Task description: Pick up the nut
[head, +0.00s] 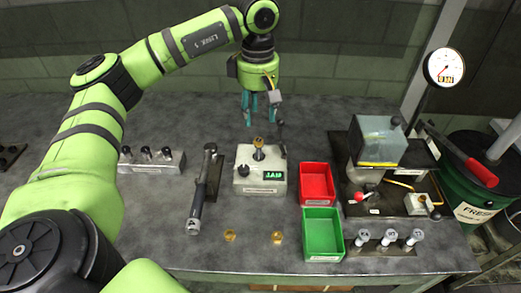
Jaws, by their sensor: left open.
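Two small brass-coloured pieces that look like nuts lie on the grey table near its front edge: a left nut (230,236) and a right nut (278,238). Another small brass-coloured piece (258,142) sits on top of the post of the white device; its exact shape is too small to tell. My left gripper (249,109) has teal fingers pointing down and is open, with nothing visible between them. It appears behind the white device, well apart from the two table nuts. My right gripper is not in view.
The white device (244,182) with a green display stands mid-table. A dark-handled tool (202,190) lies left of it. A red bin (317,170) and a green bin (318,225) stand right. A machine with a clear tank (377,140) is farther right.

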